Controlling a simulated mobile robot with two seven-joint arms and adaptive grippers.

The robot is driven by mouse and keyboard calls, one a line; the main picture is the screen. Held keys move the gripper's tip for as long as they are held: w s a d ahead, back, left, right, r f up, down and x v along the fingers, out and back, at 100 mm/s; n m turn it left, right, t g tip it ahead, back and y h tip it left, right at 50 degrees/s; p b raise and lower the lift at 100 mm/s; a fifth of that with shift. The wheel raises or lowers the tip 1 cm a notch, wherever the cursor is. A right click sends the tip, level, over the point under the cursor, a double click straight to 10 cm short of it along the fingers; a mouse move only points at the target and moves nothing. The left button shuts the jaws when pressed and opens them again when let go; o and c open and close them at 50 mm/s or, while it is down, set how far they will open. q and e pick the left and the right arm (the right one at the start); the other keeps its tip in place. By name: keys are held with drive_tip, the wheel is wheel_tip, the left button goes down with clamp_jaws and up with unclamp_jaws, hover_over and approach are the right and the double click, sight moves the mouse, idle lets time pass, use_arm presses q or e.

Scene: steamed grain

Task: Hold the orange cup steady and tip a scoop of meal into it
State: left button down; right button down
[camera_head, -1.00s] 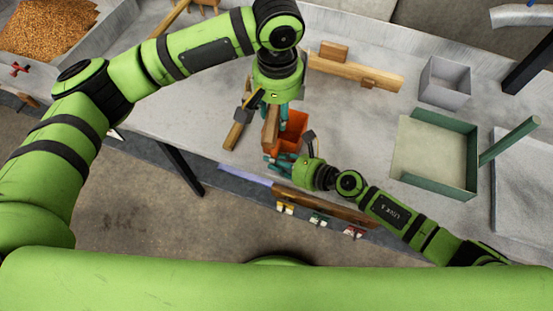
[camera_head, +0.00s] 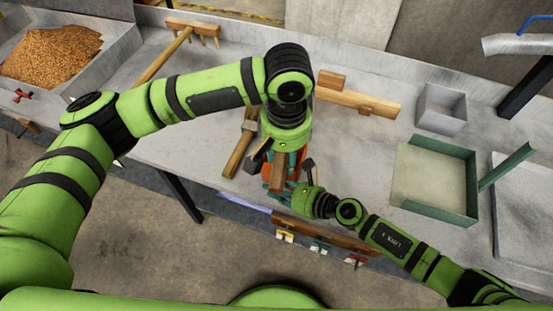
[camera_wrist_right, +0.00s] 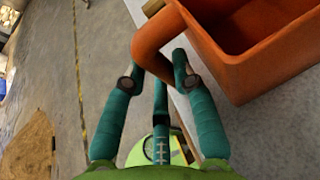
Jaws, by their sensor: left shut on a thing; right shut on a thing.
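The orange cup (camera_wrist_right: 275,55) shows large in the right wrist view, its handle pointing at my right gripper. My right gripper (camera_wrist_right: 155,75) is shut on this handle; in the head view it sits at the table's front edge (camera_head: 275,187). The part of the cup's inside that shows is bare orange. In the head view the cup is almost wholly hidden. My left gripper (camera_head: 287,160) points down directly over the cup area, shut on a wooden piece (camera_head: 277,176), probably the scoop's handle. The scoop's bowl and any meal in it are hidden.
A bin of brown grain (camera_head: 55,58) stands at the far left. A wooden-handled tool (camera_head: 239,152) lies just left of my left gripper. A wooden rack (camera_head: 358,102), a grey box (camera_head: 442,108) and a green-walled tray (camera_head: 440,207) are to the right.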

drive_tip(key=shift+s, duration=0.1)
use_arm(q)
drive_tip(key=s+d+f, duration=0.1)
drive_tip(key=s+d, duration=0.2)
drive_tip(key=s, duration=0.9)
drive_tip(key=w+a+r+n+g+h, duration=0.4)
drive_tip(key=w+r+n+g+h, duration=0.2)
drive_tip(key=w+r+h, duration=0.6)
drive_tip(key=shift+w+r+n+g+h, duration=0.3)
drive_tip(key=shift+w+r+g, duration=0.6)
drive_tip(key=shift+w, duration=0.35)
drive_tip(key=shift+f, duration=0.1)
wheel_tip(320, 180, up, 6)
use_arm(e)
drive_tip(key=shift+r, duration=0.1)
drive_tip(key=c, duration=0.9)
unclamp_jaws()
